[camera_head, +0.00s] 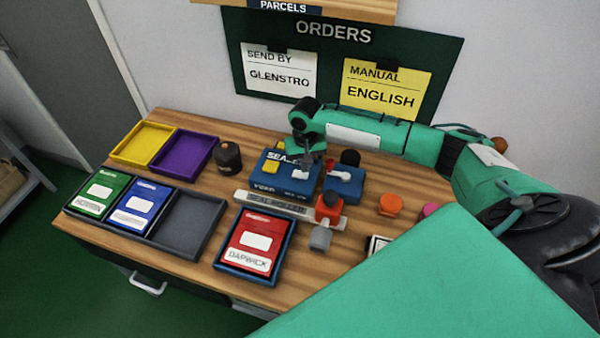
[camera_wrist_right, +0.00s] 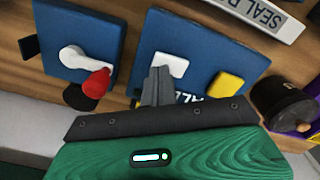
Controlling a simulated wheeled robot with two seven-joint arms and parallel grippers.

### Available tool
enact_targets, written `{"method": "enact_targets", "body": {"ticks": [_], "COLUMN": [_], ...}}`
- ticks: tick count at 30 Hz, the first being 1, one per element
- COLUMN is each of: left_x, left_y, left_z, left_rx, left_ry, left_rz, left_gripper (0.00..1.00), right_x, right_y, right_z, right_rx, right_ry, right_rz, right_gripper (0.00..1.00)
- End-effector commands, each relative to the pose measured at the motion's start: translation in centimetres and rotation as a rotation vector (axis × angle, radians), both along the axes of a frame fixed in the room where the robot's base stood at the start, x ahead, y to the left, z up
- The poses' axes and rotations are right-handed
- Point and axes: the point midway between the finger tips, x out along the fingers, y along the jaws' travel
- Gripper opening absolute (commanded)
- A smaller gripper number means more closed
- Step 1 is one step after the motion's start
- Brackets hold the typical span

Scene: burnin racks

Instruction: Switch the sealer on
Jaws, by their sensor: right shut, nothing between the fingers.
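The sealer (camera_head: 262,182) is a blue box on the wooden table, with partly covered "SEAL" lettering. Its top carries a yellow block (camera_head: 271,167) and a white switch-like piece (camera_head: 299,174). In the right wrist view the sealer (camera_wrist_right: 205,40) shows the white piece (camera_wrist_right: 171,65) and yellow block (camera_wrist_right: 226,84). My right gripper (camera_head: 311,162) is over the sealer. In the right wrist view its shut, empty fingers (camera_wrist_right: 157,75) are right beside the white piece; I cannot tell whether they touch. My left gripper is not in view.
Beside the sealer is a blue box (camera_wrist_right: 65,35) with a white lever and red knob (camera_wrist_right: 97,83). A "SEAL ROLLER" bar (camera_head: 282,205) lies in front. A dark pot (camera_head: 228,156) and several trays stand left; a red packet (camera_head: 251,240) lies in front.

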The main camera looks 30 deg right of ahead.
Motion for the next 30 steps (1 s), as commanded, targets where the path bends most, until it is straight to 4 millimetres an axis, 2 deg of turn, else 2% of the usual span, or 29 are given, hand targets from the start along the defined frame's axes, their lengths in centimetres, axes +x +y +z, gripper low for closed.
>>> {"method": "enact_targets", "body": {"ticks": [30], "left_x": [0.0], "left_y": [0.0], "left_z": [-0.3], "left_rx": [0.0], "left_ry": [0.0], "left_rz": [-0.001], "left_gripper": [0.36], "right_x": [0.0], "right_y": [0.0], "right_z": [-1.5], "right_rx": [0.0], "right_ry": [0.001], "right_rz": [-0.001], "right_gripper": [0.0]}}
